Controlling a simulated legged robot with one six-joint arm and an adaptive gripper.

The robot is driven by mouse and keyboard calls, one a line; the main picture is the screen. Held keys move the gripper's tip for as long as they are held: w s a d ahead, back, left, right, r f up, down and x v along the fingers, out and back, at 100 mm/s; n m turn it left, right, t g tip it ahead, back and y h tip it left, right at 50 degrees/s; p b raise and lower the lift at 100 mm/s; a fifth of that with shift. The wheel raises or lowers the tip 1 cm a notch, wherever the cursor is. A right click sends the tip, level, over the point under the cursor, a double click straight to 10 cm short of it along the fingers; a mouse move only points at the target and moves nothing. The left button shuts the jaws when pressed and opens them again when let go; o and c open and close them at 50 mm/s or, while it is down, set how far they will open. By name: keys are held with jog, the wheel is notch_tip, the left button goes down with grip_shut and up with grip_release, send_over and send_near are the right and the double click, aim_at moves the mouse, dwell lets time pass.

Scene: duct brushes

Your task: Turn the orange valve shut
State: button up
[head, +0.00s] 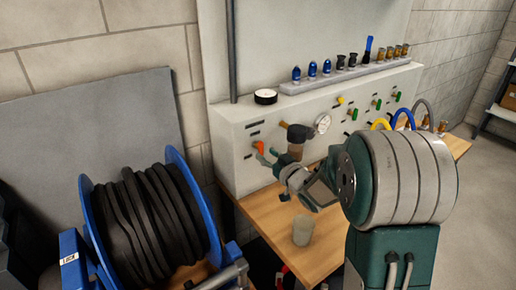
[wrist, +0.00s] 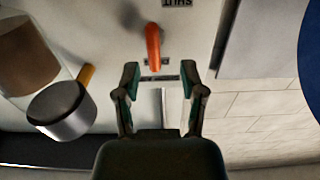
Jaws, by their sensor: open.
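The orange valve (head: 258,147) is on the left part of the front of a pale panel box. In the wrist view its orange lever (wrist: 153,47) stands just beyond my fingertips, between their lines and a little left of the middle. An upside-down label reading SHUT (wrist: 177,3) is near the lever's far end. My gripper (wrist: 160,72) is open and empty, one finger on each side of the lever's line. In the head view my gripper (head: 268,158) is close in front of the valve; no contact can be made out.
A filter with a brown bowl (head: 297,141) and a round gauge (head: 322,123) are right of the valve. A clear cup (head: 303,230) stands on the wooden bench (head: 257,212). A blue hose reel (head: 88,205) stands at the left. Coloured hoses (head: 403,117) loop at the right.

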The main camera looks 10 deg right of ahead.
aim_at(263, 149)
jog(key=w, duration=0.3)
jog(key=shift+w+a, duration=0.1)
jog(key=shift+w, duration=0.25)
jog(key=shift+w+a, duration=0.1)
jog(key=shift+w, duration=0.15)
jog(key=shift+w+a, duration=0.1)
jog(key=shift+a, duration=0.45)
jog(key=shift+d, duration=0.1)
grip_shut()
jog(key=shift+d, duration=0.2)
